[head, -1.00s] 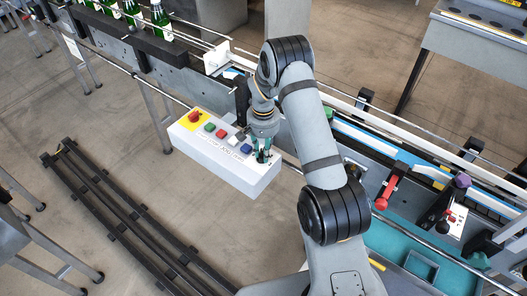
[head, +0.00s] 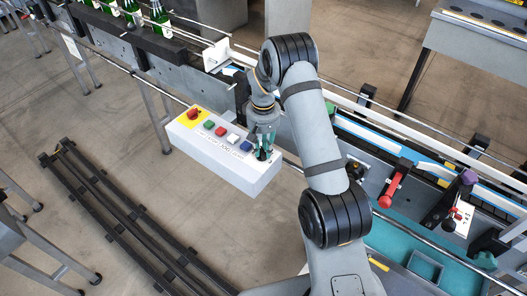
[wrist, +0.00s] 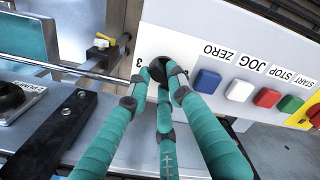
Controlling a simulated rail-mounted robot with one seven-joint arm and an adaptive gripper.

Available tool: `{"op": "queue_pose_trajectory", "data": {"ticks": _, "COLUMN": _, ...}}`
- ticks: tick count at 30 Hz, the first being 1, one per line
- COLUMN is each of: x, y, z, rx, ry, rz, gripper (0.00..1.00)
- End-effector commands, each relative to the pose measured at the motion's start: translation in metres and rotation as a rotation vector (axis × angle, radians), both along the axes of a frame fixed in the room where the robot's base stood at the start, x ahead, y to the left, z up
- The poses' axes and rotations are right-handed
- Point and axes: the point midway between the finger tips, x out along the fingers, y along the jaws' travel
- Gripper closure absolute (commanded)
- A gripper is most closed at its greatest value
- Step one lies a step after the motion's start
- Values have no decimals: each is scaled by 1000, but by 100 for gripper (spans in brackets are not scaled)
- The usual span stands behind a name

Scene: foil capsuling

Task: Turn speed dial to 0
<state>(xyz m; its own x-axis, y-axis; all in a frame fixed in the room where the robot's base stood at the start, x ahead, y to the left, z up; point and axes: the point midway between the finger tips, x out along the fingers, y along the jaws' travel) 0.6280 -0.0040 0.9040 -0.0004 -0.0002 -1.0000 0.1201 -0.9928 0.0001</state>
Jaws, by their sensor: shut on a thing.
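The white control box (head: 237,173) hangs beside the conveyor line, with a row of buttons on its top face. The dark round speed dial (wrist: 157,72) sits at the end of that row, partly covered by my fingers; its pointer cannot be made out. My gripper (wrist: 160,80) has teal fingers with grey tips, and they are closed around the dial. In the head view my gripper (head: 263,153) is at the right end of the box. A "3" mark shows beside the dial in the wrist view.
Blue (wrist: 208,81), white (wrist: 239,90), red (wrist: 267,97) and green (wrist: 291,104) buttons line the box, then a red emergency stop (head: 194,115) on yellow. A rail (wrist: 80,74) and conveyor parts lie close by. Green bottles (head: 132,12) stand at the upper left.

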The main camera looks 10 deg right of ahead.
Motion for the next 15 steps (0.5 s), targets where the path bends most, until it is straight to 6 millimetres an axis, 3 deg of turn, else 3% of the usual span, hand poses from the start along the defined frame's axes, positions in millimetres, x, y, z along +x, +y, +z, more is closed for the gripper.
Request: {"op": "queue_pose_trajectory", "data": {"ticks": 15, "x": 3, "y": 1, "z": 0, "rx": 0, "ry": -1, "rz": 424, "gripper": 100}}
